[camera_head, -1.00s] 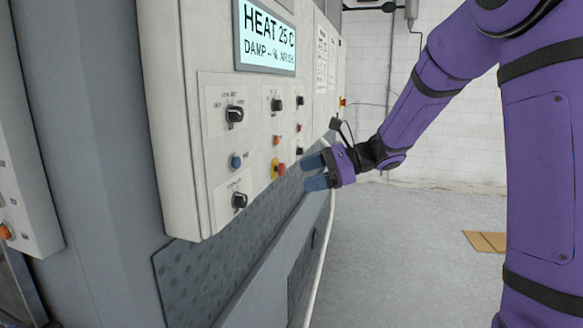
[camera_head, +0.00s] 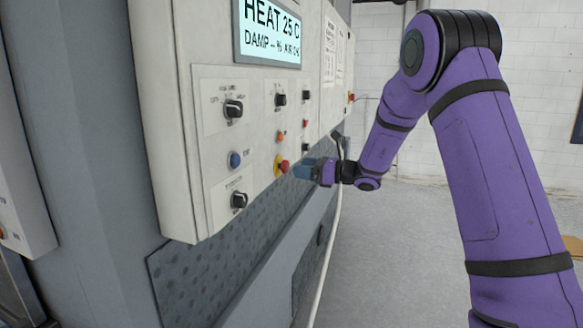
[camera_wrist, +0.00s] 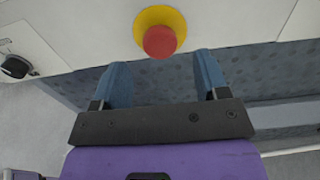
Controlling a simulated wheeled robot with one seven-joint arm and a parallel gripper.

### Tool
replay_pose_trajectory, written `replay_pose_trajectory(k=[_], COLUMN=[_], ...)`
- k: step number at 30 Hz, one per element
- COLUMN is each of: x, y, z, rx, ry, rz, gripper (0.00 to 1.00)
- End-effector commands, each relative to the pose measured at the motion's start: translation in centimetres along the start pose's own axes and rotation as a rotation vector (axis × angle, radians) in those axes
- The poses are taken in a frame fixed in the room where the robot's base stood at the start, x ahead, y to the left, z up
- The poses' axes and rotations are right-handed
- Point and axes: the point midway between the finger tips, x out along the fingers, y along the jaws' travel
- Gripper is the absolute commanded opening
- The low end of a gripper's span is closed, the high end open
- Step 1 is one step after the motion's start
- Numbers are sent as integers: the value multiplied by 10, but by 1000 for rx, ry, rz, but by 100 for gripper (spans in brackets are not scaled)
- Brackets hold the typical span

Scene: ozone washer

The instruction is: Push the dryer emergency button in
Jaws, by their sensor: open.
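The dryer emergency button (camera_head: 283,167) is a red mushroom head on a yellow base, low on the white control panel. In the wrist view the red button (camera_wrist: 160,41) shows at the top centre, standing out from its yellow ring. My gripper (camera_head: 300,170) is just right of the button, pointing at the panel. In the wrist view my gripper (camera_wrist: 157,68) is open, its two blue fingers apart and nothing between them. The button lies beyond the fingertips, roughly in line with the gap. I cannot tell whether anything touches it.
The panel carries a blue button (camera_head: 235,160), black knobs (camera_head: 233,109) and a display (camera_head: 268,33) reading HEAT 25 C. A dimpled grey metal plate (camera_head: 200,278) lies below the panel. Open floor (camera_head: 400,260) is on the right.

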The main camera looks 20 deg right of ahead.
Motion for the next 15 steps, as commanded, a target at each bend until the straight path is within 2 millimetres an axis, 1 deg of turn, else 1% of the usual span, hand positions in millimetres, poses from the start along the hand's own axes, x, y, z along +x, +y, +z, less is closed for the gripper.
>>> replay_pose_trajectory(k=[1, 6, 10, 15], x=[10, 31, 40, 44], y=[0, 0, 0, 0], z=[0, 0, 0, 0], rx=[-1, -1, 0, 0], ry=[-1, 0, 0, 0], rz=[3, 1, 2, 1], gripper=[68, 68, 68, 68])
